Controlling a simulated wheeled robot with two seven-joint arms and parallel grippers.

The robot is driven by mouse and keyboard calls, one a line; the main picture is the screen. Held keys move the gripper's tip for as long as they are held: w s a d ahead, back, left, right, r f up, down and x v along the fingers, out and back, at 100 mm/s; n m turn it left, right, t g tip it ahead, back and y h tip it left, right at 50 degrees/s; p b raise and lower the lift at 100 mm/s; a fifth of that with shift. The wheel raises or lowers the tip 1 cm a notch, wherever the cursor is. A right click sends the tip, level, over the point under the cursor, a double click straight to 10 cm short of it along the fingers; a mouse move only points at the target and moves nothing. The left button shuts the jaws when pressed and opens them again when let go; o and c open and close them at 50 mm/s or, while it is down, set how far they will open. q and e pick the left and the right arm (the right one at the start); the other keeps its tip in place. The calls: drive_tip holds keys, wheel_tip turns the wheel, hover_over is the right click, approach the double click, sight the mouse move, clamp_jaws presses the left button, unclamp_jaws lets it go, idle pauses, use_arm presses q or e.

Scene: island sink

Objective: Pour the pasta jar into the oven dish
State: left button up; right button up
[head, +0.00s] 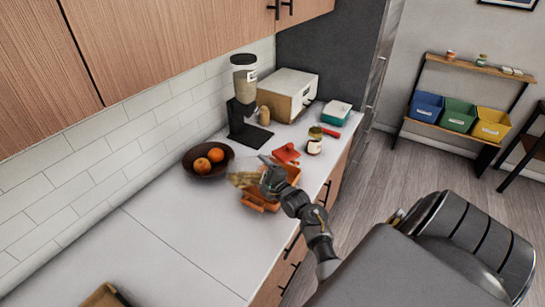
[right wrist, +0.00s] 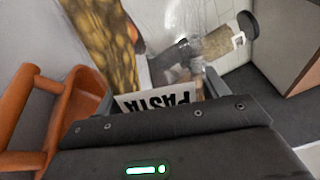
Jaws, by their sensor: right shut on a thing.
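The pasta jar is clear with a white PASTA label (right wrist: 165,100). Yellow-brown pasta (right wrist: 105,40) shows at its far end. In the head view the jar (head: 242,179) is tipped on its side, pointing left, above the orange oven dish (head: 270,203). My right gripper (head: 266,181) is shut on the jar, with the label between its fingers (right wrist: 160,95) in the wrist view. The dish's handle and rim (right wrist: 84,105) show at left there. The jar and my arm hide much of the dish's inside, so I cannot tell what lies in it. My left gripper is not in view.
A dark bowl of oranges (head: 207,160) stands left of the dish. A coffee grinder (head: 245,95), a toaster oven (head: 288,94), a red cloth-like item (head: 287,153) and a small white jar (head: 314,146) stand behind. The near counter (head: 150,235) is largely clear.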

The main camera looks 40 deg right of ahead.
drive_tip(key=shift+d+r+m, duration=0.4)
drive_tip(key=shift+m, duration=0.4)
idle(0.4)
drive_tip(key=shift+s+d+r+m, duration=0.15)
drive_tip(key=shift+d+m, duration=0.5)
drive_tip(key=shift+m, duration=0.35)
drive_tip(key=shift+d+r+m, duration=0.15)
drive_tip(key=shift+d+m, duration=0.45)
drive_tip(key=shift+m, duration=0.4)
idle(1.7)
drive_tip(key=shift+d+r+m, duration=0.5)
drive_tip(key=shift+r+m, duration=0.25)
drive_tip(key=shift+m, duration=0.05)
idle(2.3)
